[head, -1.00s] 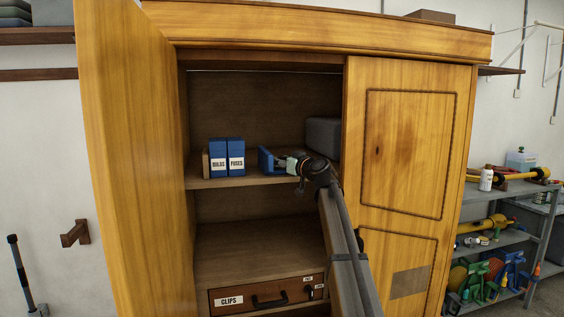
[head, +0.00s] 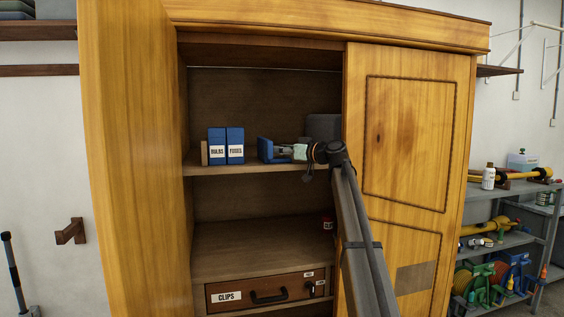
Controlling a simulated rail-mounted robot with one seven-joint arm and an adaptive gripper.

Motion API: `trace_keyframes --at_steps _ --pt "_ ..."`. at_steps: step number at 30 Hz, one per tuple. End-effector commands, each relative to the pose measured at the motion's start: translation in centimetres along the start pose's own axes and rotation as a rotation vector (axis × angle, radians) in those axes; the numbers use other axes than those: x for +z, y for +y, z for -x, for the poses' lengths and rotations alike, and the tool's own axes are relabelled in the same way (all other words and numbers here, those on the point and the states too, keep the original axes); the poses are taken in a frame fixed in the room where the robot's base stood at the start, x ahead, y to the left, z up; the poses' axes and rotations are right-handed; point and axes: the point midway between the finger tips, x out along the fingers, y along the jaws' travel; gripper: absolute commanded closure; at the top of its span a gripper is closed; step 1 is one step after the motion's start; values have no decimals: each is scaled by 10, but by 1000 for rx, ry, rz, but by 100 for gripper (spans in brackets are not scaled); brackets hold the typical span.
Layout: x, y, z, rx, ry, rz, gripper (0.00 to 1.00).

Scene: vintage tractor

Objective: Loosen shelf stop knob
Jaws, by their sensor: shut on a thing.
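A blue shelf stop (head: 264,148) stands on the upper shelf (head: 225,168) of the open wooden cabinet, to the right of two blue boxes labelled BULBS and FUSES (head: 227,144). My gripper (head: 280,152) reaches in from the right and points left at the stop's right side. Its fingers are shut on the stop's knob, which is too small and too covered by the fingers to make out. The stop stands upright, with a gap between it and the boxes.
The left cabinet door (head: 130,150) is open and the right door (head: 410,140) is shut. A grey box (head: 323,127) sits behind my wrist. Below are a mostly bare shelf (head: 250,248), a small dark red item (head: 328,223) and a CLIPS drawer (head: 262,291).

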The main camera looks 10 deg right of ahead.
Motion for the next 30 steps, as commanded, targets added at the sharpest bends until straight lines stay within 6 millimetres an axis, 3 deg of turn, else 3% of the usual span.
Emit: trace_keyframes --at_steps 16,17,18,30 --pt "0 0 0 -97 0 2 94" --pt "0 0 0 -97 0 2 52" --pt "0 0 0 -97 0 2 47" --pt "0 0 6 -96 0 2 47"
